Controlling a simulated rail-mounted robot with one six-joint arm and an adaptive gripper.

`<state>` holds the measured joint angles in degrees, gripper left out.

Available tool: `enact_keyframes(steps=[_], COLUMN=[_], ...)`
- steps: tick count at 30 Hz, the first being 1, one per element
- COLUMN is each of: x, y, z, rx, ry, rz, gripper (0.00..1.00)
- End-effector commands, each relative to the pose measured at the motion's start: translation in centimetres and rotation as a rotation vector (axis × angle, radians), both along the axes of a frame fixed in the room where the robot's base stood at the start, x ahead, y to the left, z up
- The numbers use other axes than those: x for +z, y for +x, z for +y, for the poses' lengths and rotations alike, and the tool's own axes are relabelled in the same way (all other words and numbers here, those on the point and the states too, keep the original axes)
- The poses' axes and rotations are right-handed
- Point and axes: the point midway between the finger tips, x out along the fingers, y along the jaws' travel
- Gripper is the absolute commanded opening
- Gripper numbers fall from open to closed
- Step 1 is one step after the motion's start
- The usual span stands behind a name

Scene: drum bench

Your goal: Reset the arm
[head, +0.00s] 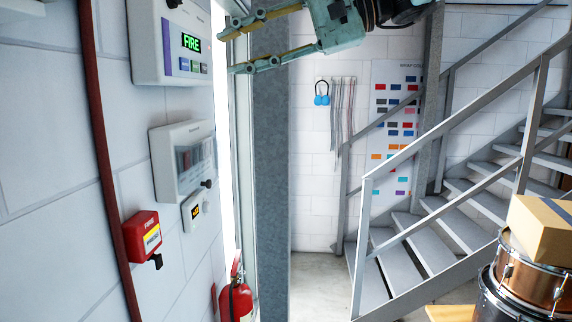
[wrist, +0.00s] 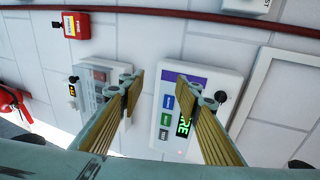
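My gripper (head: 232,50) is at the top of the head view, its two fingers spread apart and pointing left at the wall. Nothing is between the fingers. In the wrist view my gripper (wrist: 168,88) is also open and empty. A white panel with a green "FIRE" display (head: 170,42) is on the wall just left of the fingertips. In the wrist view this panel (wrist: 172,112) shows between and behind the fingers. I cannot tell whether the fingertips touch it. Much of my arm is out of frame.
Below the panel are a second white box (head: 180,160), a small display unit (head: 195,210) and a red call point (head: 143,235). A red extinguisher (head: 236,300) stands low by the wall. A grey column (head: 270,180) is right of them. Stairs (head: 440,230), drums (head: 530,275) and a carton (head: 540,228) are at right.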

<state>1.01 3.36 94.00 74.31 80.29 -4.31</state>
Motion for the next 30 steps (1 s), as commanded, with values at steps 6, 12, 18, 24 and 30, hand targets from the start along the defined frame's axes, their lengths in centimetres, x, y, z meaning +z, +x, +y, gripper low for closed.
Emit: enact_keyframes(steps=[6,12,18,24,30], x=[-6.8,-12.8,-18.8,-24.6,-30.0], y=[-4.2,-8.1,-12.1,-16.1,-20.1], z=[-1.8,-4.0,-6.8,-10.0,-13.5], rx=[-0.033,-0.059,-0.082,-0.098,-0.109], ry=[-0.151,-0.289,-0.428,-0.565,-0.701], rz=[0.013,0.018,0.016,0.004,-0.014], gripper=[0.31,0.31,0.31,0.31,0.31])
